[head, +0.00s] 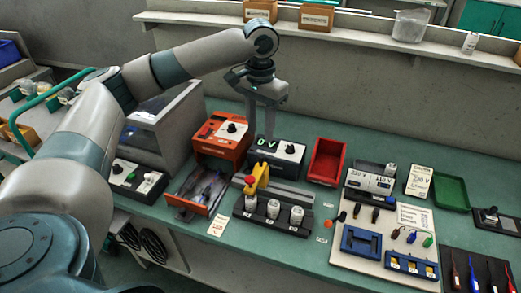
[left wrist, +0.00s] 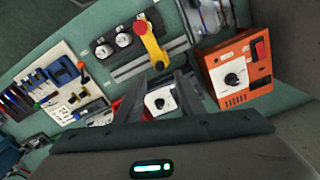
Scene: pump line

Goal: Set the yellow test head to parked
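The yellow test head (head: 258,177) with a red knob (head: 250,180) sits at the left end of a dark rail fixture (head: 280,190). It also shows in the left wrist view (left wrist: 154,48), lying across the rails with its red end toward the white-topped pumps. My left gripper (head: 262,137) points down behind the test head, near the black 0 V box (head: 290,151), apart from the test head. Its two fingers (left wrist: 161,92) are spread with nothing between them. My right gripper is in neither view.
An orange unit (head: 222,135) and its open tray (head: 200,190) stand left of the fixture. A red bin (head: 327,160) stands behind right. A white tool board (head: 410,220) lies to the right. A shelf ledge (head: 350,45) runs along the back.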

